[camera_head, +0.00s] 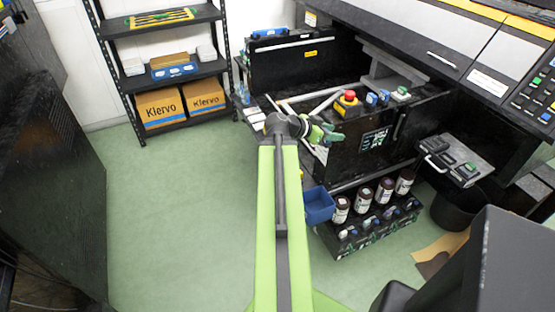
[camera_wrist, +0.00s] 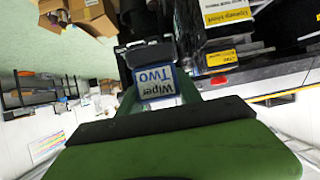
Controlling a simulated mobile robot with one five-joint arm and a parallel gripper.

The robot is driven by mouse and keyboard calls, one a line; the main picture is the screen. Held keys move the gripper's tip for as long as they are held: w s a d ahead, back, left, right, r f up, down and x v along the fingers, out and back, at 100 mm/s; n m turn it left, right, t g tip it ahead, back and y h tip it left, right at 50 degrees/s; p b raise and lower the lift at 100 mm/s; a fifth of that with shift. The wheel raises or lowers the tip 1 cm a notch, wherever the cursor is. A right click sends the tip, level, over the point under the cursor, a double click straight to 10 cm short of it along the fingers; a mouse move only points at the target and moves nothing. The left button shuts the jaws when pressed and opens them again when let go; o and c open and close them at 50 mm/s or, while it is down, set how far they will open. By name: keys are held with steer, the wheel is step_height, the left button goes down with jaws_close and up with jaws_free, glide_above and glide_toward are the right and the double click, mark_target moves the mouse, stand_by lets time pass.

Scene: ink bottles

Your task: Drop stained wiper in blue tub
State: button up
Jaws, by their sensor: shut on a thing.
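My gripper (camera_head: 328,133) is at the end of the green arm, in front of the open black machine bay in the head view. In the wrist view, my gripper (camera_wrist: 157,90) is shut on a dark wiper (camera_wrist: 143,55) with a white and blue label reading "Wiper TWO". I cannot make out a stain on it. In the head view the wiper is too small to tell apart from the gripper. The blue tub (camera_head: 319,205) hangs lower, below my gripper, at the left end of the bottle rack. Its inside looks empty from here.
Several dark bottles (camera_head: 363,200) with white labels stand on the black rack (camera_head: 345,245) right of the tub. A red emergency button (camera_head: 350,96) is on the machine edge behind my gripper. A shelf with Klervo boxes (camera_head: 160,107) stands back left. Green floor (camera_head: 180,220) at left is clear.

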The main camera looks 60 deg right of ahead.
steer(key=d+f+b, duration=0.3)
steer(key=f+b, duration=1.5)
steer(key=f, duration=0.1)
steer(key=w+d+f+b, duration=0.1)
steer(key=d+f+b, duration=0.2)
steer(key=f+b, duration=1.6)
steer(key=shift+d+f, duration=0.3)
steer(key=shift+f, duration=0.3)
steer(key=o, duration=1.4)
steer(key=shift+o, duration=0.2)
steer(key=p+v, duration=0.7)
steer(key=v, duration=1)
steer(key=shift+w+p, duration=0.3)
steer(key=shift+p, duration=0.05)
